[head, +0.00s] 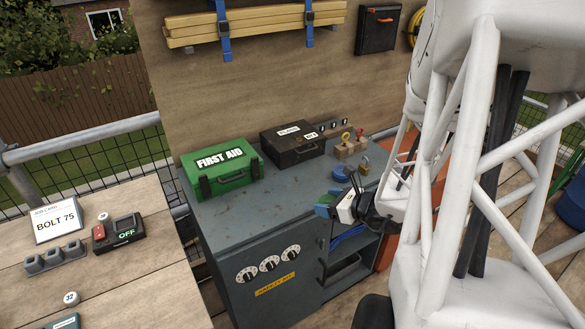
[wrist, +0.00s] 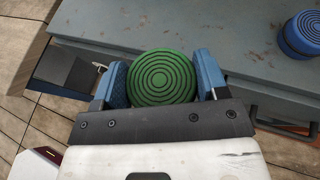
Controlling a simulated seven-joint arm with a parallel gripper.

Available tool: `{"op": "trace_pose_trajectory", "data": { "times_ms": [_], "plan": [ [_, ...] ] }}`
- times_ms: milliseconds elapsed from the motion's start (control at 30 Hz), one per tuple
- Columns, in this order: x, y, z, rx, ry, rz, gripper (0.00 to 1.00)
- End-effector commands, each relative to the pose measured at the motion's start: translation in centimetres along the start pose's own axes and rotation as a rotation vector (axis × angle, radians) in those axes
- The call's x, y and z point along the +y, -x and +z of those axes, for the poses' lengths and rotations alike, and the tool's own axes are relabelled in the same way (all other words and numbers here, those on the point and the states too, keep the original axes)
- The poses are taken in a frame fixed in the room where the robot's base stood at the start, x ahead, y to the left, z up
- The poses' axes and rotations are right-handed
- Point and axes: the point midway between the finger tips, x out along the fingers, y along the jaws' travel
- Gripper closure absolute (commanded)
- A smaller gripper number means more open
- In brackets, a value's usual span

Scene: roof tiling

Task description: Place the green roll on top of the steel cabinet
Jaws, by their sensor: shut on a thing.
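The green roll (wrist: 160,78), with concentric rings on its end, sits between the two blue pads of my gripper (wrist: 163,73) in the wrist view. My gripper is shut on it. In the head view my gripper (head: 335,203) is at the front edge of the steel cabinet, right of its middle, with a bit of the green roll (head: 322,211) showing. The grey-blue steel cabinet (head: 245,217) has a worn flat top, which also shows in the wrist view (wrist: 190,35). I cannot tell the height of the roll above it.
On the cabinet top stand a green first aid box (head: 222,172), a black case (head: 292,143), a blue roll (head: 341,173) and a padlock (head: 364,166). The front middle of the top is clear. A wooden bench (head: 120,275) with a switch box (head: 118,231) lies left.

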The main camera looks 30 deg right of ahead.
Motion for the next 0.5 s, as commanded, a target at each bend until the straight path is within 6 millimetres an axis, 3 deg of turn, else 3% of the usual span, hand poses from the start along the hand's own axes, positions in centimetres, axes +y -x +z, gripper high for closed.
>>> {"op": "trace_pose_trajectory", "data": {
  "times_ms": [500],
  "plan": [
    [-0.53, -0.36, 0.12, 0.0, 0.0, -0.001, 0.59]
  ]
}}
